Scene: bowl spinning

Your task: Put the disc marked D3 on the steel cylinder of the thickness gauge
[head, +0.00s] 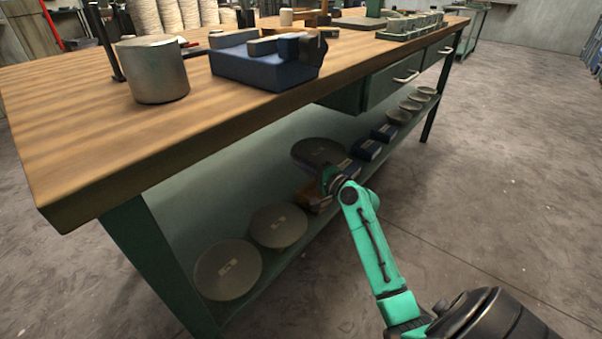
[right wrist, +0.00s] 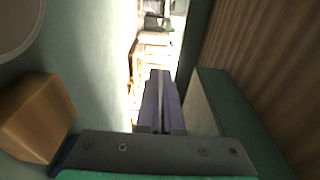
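The steel cylinder (head: 158,72) stands upright on the workbench near its left end, its flat top bare. A dark post (head: 104,42), apparently part of the gauge, stands close behind it. My right gripper (head: 331,178) is low in front of the bench, at the near edge of a dark disc (head: 318,152). That disc appears held flat above the lower shelf; I cannot read its mark. In the right wrist view the fingers (right wrist: 161,100) are nearly together, with a thin line like a disc edge between them. My left gripper is out of view.
Two labelled discs (head: 228,270) (head: 278,226) lie on the lower shelf; their marks are too small to read. A wooden block (right wrist: 36,116), blue boxes (head: 366,150) and smaller discs (head: 399,117) share it. The bench top (head: 110,130) overhangs. A blue fixture (head: 262,68) stands right of the cylinder.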

